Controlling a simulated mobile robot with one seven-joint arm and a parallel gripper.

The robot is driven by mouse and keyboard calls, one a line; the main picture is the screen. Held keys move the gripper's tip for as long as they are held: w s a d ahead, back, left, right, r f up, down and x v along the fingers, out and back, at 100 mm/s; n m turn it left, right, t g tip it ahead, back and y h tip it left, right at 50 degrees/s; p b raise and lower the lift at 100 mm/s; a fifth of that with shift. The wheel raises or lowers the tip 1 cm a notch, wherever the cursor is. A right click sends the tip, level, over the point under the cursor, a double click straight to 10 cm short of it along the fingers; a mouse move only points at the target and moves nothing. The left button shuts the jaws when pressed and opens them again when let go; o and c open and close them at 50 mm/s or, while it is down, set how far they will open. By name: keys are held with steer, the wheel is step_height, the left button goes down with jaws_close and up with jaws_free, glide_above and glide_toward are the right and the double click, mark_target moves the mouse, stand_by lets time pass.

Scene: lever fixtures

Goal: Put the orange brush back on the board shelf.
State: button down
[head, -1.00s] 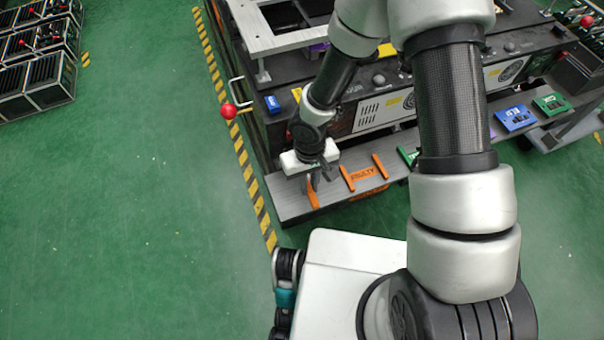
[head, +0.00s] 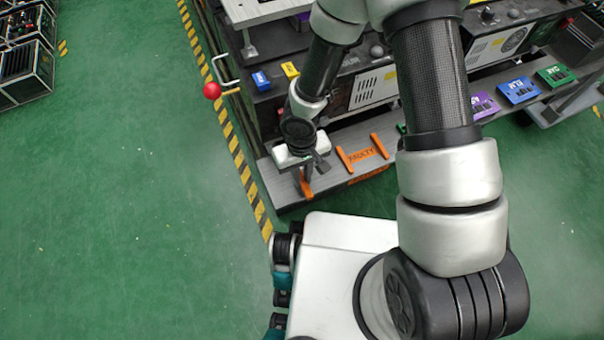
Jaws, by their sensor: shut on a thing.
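The board shelf (head: 335,177) is a long grey ledge along the front of the dark bench. My gripper (head: 307,180) points down over the left end of this shelf and is shut on an orange piece. That piece, which I take for the orange brush (head: 306,187), shows as a small upright strip below the jaws. The jaws hide part of it, and I cannot tell whether it touches the shelf. To its right, two orange bars (head: 344,158) flank an orange label reading FAULTY (head: 362,155) on the shelf.
Purple, blue (head: 518,90) and green labelled pieces lie farther right along the shelf. A red ball-ended lever (head: 212,90) sticks out at the bench's left side. A yellow-black floor stripe (head: 237,147) runs beside the bench. The green floor to the left is open.

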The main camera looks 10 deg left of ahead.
mark_target(302, 178)
steer(key=c, duration=1.7)
jaws_free()
step_height(302, 178, up, 12)
steer(key=p, duration=0.5)
steer(key=w+d+r+m+t+h, duration=0.1)
steer(key=w+d+r, duration=0.2)
steer(key=d+r, duration=0.45)
steer(key=w+d+r+m+t+h, duration=0.1)
steer(key=w+d+r+m+t, duration=0.3)
steer(key=r, duration=0.6)
steer(key=s+d+r, duration=0.2)
steer(key=s+r, duration=0.2)
steer(key=r, duration=0.2)
steer(key=s+d+r+m+y, duration=0.1)
steer(key=s+d+r, duration=0.2)
steer(key=s+r, duration=0.1)
steer(key=s+d+r+y, duration=0.1)
steer(key=s+d+r, duration=0.2)
steer(key=r, duration=0.4)
steer(key=shift+s+d+r+t, duration=0.1)
steer(key=shift+s+r+t, duration=0.2)
steer(key=shift+s+t, duration=0.15)
steer(key=shift+s, duration=0.1)
